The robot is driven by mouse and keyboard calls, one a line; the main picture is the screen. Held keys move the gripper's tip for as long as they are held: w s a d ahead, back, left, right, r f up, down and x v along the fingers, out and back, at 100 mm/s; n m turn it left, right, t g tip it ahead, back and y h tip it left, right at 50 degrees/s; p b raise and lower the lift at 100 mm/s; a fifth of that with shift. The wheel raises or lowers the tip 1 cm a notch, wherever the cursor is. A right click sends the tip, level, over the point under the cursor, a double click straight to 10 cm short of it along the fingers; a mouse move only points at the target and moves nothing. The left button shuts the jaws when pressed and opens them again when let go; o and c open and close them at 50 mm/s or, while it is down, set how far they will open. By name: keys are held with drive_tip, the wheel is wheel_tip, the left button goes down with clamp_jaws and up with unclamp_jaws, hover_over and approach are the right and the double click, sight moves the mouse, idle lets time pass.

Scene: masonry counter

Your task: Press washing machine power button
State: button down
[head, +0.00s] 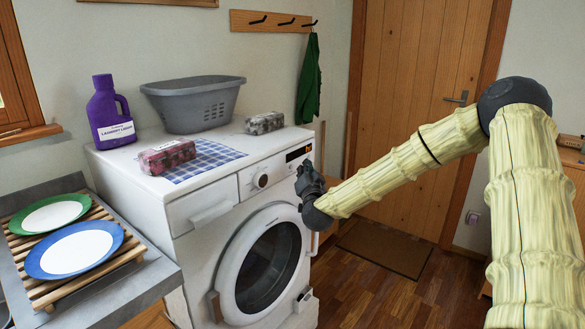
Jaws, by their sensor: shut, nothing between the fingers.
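The white washing machine (199,238) stands in the middle of the head view, its round door (265,262) shut. Its front control panel carries a round dial (261,180) and a dark display (297,154) with a small orange light. My gripper (303,168) is dark and shut, with nothing in it. It is at the right end of the panel, just below the display. I cannot tell whether its tips touch the panel. The power button cannot be made out; my gripper covers part of the panel's right end.
On the machine's top are a purple laundry liquid bottle (107,117), a grey basket (190,103), a checked cloth (207,160), a red patterned pack (167,157) and a grey pack (265,123). A counter at left holds a green plate (50,214) and a blue plate (76,250) on a wooden rack. A doormat (384,250) lies behind my arm.

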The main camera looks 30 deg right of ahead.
drive_tip(key=shift+s+d+p, duration=0.25)
drive_tip(key=shift+s+d, duration=0.05)
drive_tip(key=shift+s, duration=0.45)
drive_tip(key=shift+s+d+p, duration=0.25)
drive_tip(key=shift+s+d, duration=0.05)
drive_tip(key=shift+s, duration=0.5)
drive_tip(key=shift+s+d+p, duration=0.25)
drive_tip(key=shift+s+d, duration=0.05)
drive_tip(key=shift+s, duration=0.45)
